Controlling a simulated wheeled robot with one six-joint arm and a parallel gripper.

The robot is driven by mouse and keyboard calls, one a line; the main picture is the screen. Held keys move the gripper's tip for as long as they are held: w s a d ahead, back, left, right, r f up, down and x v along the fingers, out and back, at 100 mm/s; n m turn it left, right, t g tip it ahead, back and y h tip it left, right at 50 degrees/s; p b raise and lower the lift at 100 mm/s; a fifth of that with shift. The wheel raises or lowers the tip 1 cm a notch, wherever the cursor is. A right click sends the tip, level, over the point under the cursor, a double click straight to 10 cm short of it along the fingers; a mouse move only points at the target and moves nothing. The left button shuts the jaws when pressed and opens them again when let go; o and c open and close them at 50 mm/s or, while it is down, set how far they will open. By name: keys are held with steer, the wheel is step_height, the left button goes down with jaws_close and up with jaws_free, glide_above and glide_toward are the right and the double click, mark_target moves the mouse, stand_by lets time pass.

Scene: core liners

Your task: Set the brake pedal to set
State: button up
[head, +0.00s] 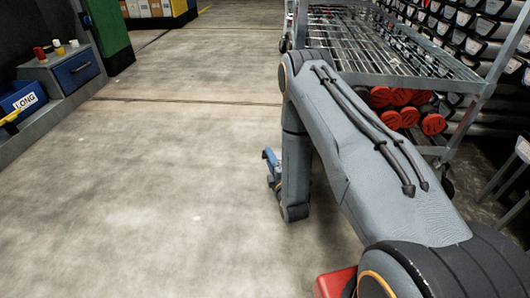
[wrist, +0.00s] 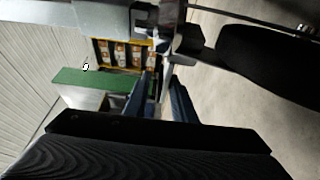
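The wire-shelf cart (head: 400,75) stands at the upper right of the head view, on caster wheels. One caster (head: 447,187) shows under its near corner. In the wrist view a large dark wheel (wrist: 275,55) fills the upper right, with a dark lever-like part (wrist: 200,42) at its left. It may be the brake pedal; I cannot tell its position. My gripper (head: 268,158) hangs low over the floor, left of the cart, with blue parts showing. It is small there and partly behind my arm, so its opening is unclear. I see nothing held.
Orange-red round ends (head: 408,108) show below the cart's shelf. A rack of tubes (head: 470,30) stands behind. At left are a blue bin (head: 22,100) marked LONG and a grey bench (head: 60,85). A green cabinet (head: 108,35) stands beyond. The floor at left and centre is clear.

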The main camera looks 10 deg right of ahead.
steer(key=w, duration=0.2)
steer(key=w+b, duration=0.2)
steer(key=w, duration=0.1)
steer(key=shift+w+a, duration=0.25)
steer(key=shift+w, duration=0.1)
jaws_close()
